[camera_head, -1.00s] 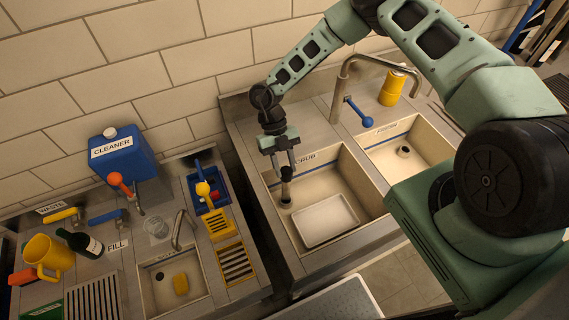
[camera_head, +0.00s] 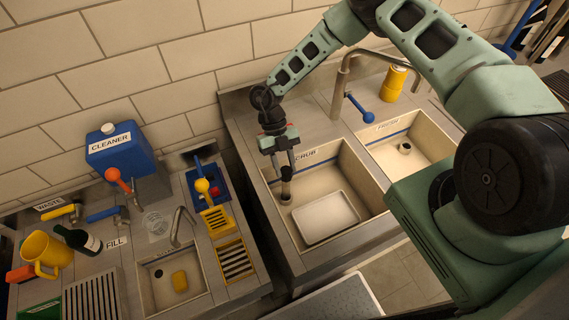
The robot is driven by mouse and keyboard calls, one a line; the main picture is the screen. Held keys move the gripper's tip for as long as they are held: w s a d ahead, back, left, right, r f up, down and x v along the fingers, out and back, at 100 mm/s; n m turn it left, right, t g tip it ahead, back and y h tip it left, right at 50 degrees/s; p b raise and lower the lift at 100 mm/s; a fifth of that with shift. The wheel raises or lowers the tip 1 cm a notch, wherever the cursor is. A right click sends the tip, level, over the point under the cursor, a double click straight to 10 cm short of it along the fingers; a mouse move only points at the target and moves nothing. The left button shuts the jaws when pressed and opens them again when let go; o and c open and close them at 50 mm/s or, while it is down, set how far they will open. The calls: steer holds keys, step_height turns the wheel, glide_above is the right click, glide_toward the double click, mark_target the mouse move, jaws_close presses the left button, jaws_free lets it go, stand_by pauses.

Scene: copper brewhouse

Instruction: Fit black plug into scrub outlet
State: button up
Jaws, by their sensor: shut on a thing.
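My gripper (camera_head: 284,160) points down into the left basin, the scrub sink (camera_head: 335,175), whose label reads SCRUB. It is shut on the black plug (camera_head: 286,174), a dark upright piece between and below the fingers. The plug's lower end is at or just above the scrub outlet (camera_head: 286,197), a dark round spot at the basin's left side. The plug hides part of the outlet, and I cannot tell whether the two touch.
A white tray (camera_head: 327,219) lies in the scrub basin, right of the outlet. A steel tap (camera_head: 342,85) with a blue lever (camera_head: 361,110) stands behind. The second basin (camera_head: 420,145) has its own open drain. A yellow canister (camera_head: 394,83) stands at the back.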

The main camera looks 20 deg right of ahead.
steer(key=shift+f, duration=0.15)
steer(key=o, duration=1.2)
steer(key=shift+p+v, duration=1.05)
steer(key=shift+v, duration=1.45)
